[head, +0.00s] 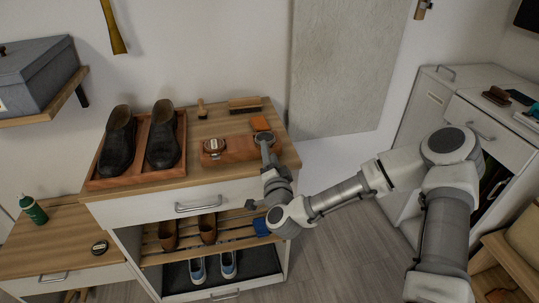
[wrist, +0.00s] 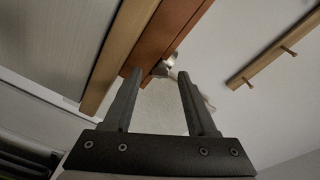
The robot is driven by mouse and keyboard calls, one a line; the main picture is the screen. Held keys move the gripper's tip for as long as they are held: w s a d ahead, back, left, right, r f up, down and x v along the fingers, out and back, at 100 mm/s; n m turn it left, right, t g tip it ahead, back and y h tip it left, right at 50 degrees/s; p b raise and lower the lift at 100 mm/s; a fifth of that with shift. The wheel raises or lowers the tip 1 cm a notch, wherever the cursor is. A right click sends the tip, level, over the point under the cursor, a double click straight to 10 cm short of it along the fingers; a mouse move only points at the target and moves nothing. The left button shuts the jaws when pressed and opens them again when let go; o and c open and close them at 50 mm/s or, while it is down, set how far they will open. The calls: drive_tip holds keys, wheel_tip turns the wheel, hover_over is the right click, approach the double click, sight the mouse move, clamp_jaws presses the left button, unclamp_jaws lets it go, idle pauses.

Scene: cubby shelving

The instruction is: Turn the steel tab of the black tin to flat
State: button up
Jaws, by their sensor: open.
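A round, grey-topped shape with a dark rim (head: 264,137) shows at the right end of a reddish wooden block (head: 236,151) on the cabinet; it looks like the black tin, but my arm partly covers it. In the wrist view, a small steel piece (wrist: 168,62), apparently the tab, stands out beside the reddish wood (wrist: 150,45). Its exact angle is unclear. My gripper (wrist: 160,76) is open, with the steel piece just beyond and between its fingertips, apparently not clamped. In the head view, my gripper is at the cabinet's front edge, hard to make out.
Brushes (head: 245,104) lie behind. Floor right of the cabinet is clear.

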drive_tip(key=shift+w, duration=0.15)
clamp_jaws()
